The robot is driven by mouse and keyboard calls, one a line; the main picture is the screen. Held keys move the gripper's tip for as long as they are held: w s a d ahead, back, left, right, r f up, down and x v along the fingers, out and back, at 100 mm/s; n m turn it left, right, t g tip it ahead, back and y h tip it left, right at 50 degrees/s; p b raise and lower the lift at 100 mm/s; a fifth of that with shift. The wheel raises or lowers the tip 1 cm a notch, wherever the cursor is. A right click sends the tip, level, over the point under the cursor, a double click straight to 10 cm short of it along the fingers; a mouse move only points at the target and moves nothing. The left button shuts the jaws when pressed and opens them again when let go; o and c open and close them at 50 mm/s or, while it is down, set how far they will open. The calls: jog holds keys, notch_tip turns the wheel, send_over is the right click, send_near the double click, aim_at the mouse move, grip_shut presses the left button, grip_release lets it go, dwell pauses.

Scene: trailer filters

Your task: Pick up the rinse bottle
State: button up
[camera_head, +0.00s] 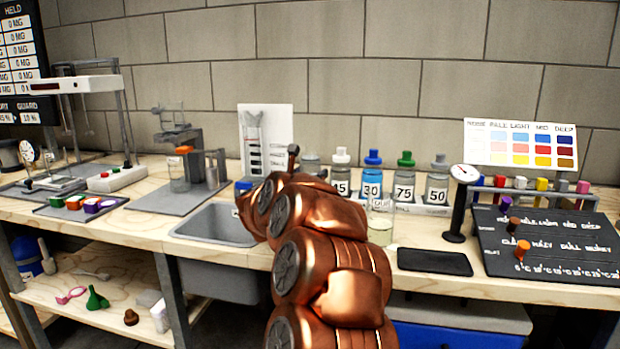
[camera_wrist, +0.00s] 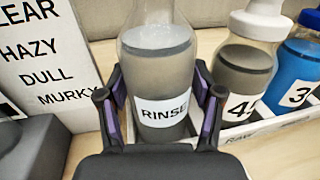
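The rinse bottle (camera_wrist: 160,80) is a clear-shouldered, grey-filled bottle with a white RINSE label, upright in the middle of the wrist view. My gripper (camera_wrist: 160,92) has one finger on each side of it, with purple pads close against its sides. I cannot tell whether the pads press on it or leave a thin gap. The bottle's base is hidden behind the gripper body. In the head view, a grey bottle top (camera_head: 312,161) left of the 45 bottle appears to be it, mostly hidden by my copper arm. My gripper is largely hidden there too.
Just right of the rinse bottle stand the 45 bottle (camera_wrist: 245,65) and the blue 30 bottle (camera_wrist: 298,75) in a white rack. A lettered card (camera_wrist: 45,50) is at left. In the head view, a sink (camera_head: 214,224) lies left of my arm and a dark pad (camera_head: 434,262) right.

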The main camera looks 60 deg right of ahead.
jog(key=c, duration=1)
